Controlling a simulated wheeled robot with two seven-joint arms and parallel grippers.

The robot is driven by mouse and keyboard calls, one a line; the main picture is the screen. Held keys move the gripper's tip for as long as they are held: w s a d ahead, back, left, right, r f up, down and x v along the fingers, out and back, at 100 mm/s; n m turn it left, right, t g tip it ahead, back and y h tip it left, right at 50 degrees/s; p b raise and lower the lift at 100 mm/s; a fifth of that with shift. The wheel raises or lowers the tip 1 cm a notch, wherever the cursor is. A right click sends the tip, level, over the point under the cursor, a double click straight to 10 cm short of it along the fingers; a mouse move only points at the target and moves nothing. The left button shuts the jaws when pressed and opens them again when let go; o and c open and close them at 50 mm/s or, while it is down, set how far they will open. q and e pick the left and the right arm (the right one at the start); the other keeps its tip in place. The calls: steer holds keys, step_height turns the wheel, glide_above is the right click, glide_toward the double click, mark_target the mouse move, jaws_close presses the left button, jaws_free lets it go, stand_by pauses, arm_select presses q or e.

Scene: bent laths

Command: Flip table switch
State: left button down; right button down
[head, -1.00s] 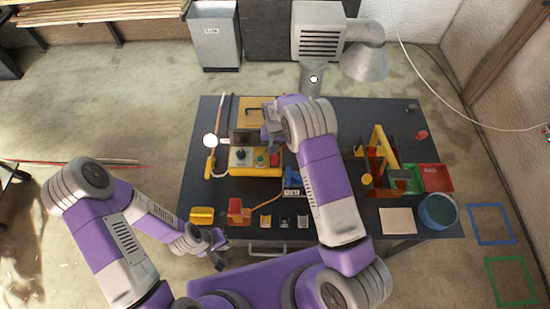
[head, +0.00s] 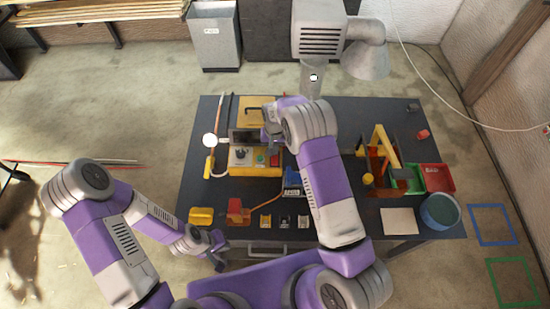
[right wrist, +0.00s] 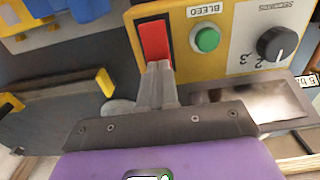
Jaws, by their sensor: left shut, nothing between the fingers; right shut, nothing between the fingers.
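The red rocker switch (right wrist: 155,42) is set in a yellow control box, beside a green button marked BLEED. In the head view the yellow box (head: 240,168) stands on the dark table, with the red switch (head: 274,160) at its right end. My right gripper (right wrist: 160,68) is shut and empty, its fingertips at the near end of the red switch in the right wrist view. I cannot tell whether they touch it. In the head view my right arm partly covers this area. My left gripper (head: 219,264) is shut and empty off the table's front edge.
A green button (right wrist: 207,38) and a black knob (right wrist: 277,43) sit beside the switch. A blue item (head: 292,182) lies right of the box. A red bin (head: 438,177), a blue round tub (head: 440,210) and a yellow frame (head: 380,145) occupy the table's right side.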

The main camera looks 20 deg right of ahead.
steer(key=shift+f, duration=0.2)
steer(key=shift+r+p, duration=1.75)
steer(key=shift+r, duration=1.8)
steer(key=shift+s+f, duration=0.1)
